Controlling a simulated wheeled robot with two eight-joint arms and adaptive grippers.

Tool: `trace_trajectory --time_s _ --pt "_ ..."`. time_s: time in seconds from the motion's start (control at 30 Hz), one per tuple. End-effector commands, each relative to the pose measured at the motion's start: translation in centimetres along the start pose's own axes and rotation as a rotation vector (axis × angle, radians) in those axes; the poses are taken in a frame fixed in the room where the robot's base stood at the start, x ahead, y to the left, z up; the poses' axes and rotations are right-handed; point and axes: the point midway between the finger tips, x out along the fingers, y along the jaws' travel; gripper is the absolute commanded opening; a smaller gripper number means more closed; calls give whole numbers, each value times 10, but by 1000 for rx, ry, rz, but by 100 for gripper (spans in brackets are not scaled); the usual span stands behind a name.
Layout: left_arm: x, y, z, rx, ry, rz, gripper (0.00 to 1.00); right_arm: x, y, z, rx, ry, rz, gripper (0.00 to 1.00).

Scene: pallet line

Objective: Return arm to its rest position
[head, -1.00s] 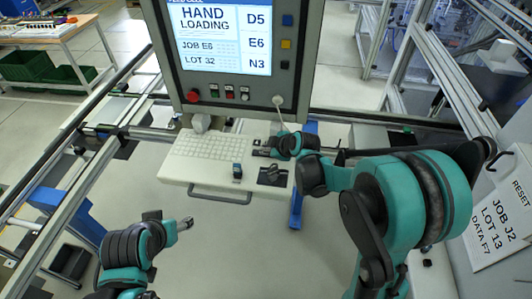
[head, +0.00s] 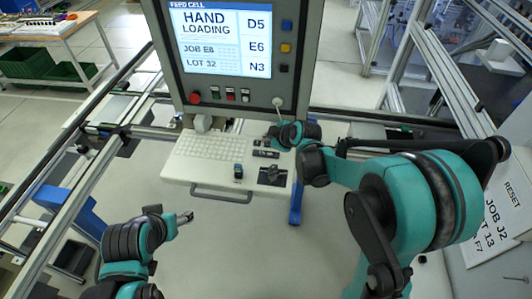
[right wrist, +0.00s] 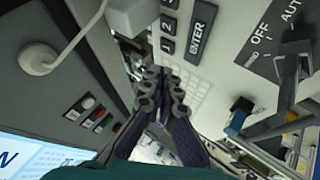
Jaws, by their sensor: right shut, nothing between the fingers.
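My right gripper (head: 274,136) is over the right part of the console's white keyboard shelf (head: 210,150), close under the screen panel. In the right wrist view its fingers (right wrist: 160,82) are together with nothing between them. Dark keys marked 1, 2 and ENTER (right wrist: 201,28) lie beside the fingers there, apart from them as far as I can tell. My left gripper (head: 186,217) is at the lower left over open floor, in front of the shelf; its jaws are too small to read.
The screen panel (head: 297,75) has a red button (head: 195,98) and a cable plug (head: 278,101). A lever switch (head: 272,175) and a blue-tipped switch (head: 238,172) stand up from the shelf. Metal rails (head: 75,180) run at left; a sign board (head: 490,225) stands at right.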

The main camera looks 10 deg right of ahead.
Motion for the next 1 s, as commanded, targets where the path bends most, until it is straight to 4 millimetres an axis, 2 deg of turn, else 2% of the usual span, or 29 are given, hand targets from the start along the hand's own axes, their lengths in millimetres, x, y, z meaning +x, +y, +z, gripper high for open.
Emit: trace_trajectory --time_s 0.57,0.67,0.73,0.87,1.0 --pt "0 0 0 0 0 0 63 -4 -1 0 11 -3 0 0" --pt "0 0 0 0 0 0 63 -21 -4 0 65 -20 -1 0" --pt "0 0 0 0 0 0 63 -43 -10 0 137 -40 0 0" --pt "0 0 0 0 0 0 63 -94 -30 6 325 -95 11 0" --pt "0 0 0 0 0 0 63 -144 -59 19 541 -155 39 0"
